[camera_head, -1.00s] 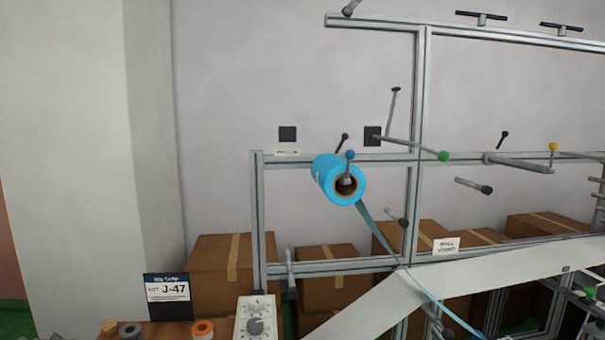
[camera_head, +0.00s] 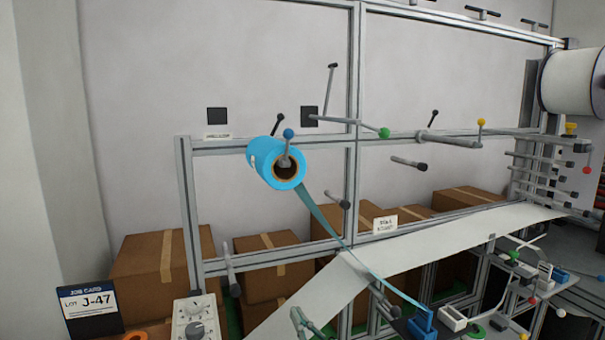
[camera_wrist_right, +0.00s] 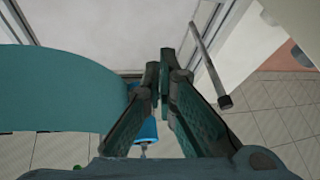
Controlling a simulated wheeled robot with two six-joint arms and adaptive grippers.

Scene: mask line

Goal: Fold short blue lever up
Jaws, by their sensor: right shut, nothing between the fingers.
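A short lever with a blue ball knob (camera_head: 288,133) stands at the blue film roll (camera_head: 262,163) on the frame, its knob above the roll's core. My right gripper (camera_wrist_right: 160,75) shows clearly in the right wrist view, its dark green fingers close together and empty. A wide teal band (camera_wrist_right: 50,88) fills the left of that view, beside the fingers. A bright blue part (camera_wrist_right: 146,130) shows behind the left finger, partly hidden; I cannot tell whether it is the lever.
A lever with a green knob (camera_head: 384,133) and one with a yellow knob (camera_head: 481,122) are on the same frame. A grey rod with a dark end (camera_wrist_right: 210,65) lies right of my fingers. Teal film (camera_head: 320,212) runs down to the white web (camera_head: 440,246).

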